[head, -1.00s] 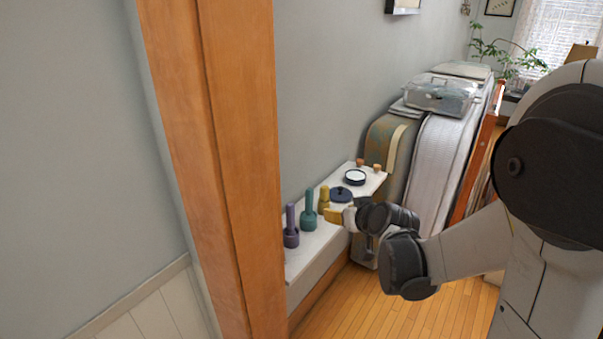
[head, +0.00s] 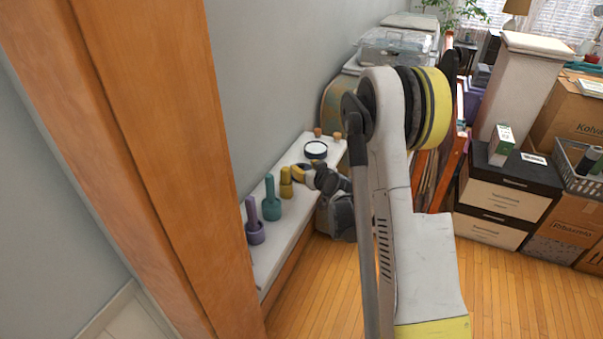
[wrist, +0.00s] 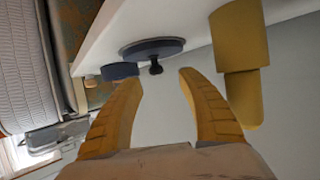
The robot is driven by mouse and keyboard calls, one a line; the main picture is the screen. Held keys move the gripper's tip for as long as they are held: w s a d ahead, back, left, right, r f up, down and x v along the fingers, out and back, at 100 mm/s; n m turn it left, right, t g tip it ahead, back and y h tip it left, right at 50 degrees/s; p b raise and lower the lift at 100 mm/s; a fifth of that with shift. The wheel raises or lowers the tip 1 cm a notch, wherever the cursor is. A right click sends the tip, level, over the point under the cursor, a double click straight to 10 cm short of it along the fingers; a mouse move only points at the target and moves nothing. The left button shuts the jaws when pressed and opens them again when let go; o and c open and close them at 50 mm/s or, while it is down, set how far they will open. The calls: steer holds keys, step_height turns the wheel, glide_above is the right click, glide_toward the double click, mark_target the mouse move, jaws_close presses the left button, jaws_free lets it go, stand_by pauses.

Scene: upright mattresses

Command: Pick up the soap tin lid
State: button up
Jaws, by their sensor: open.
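The soap tin lid (wrist: 150,47) is a dark blue disc with a small knob, seen on the white ledge in the wrist view. My gripper (wrist: 160,78) is open and empty, its two yellow fingers apart with the knob just beyond and between their tips. I cannot tell whether they touch the lid. In the head view my gripper (head: 300,172) is over the ledge and hides the lid. A round dark-rimmed tin with a pale inside (head: 315,150) stands farther along the ledge.
A yellow object (head: 286,183) stands close beside my gripper and is large in the wrist view (wrist: 240,55). Teal (head: 271,200) and purple (head: 253,225) ones stand nearer on the ledge (head: 272,252). Two small corks (head: 337,136) are at the far end. A wooden post (head: 150,150) is at left.

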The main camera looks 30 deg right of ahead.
mark_target(302, 164)
steer(key=x, duration=0.2)
steer(key=b+x, duration=0.1)
steer(key=x, duration=0.1)
steer(key=shift+d+f+b, duration=0.25)
steer(key=shift+f+b, duration=0.05)
steer(key=shift+w, duration=0.2)
jaws_close()
steer(key=shift+r, duration=0.2)
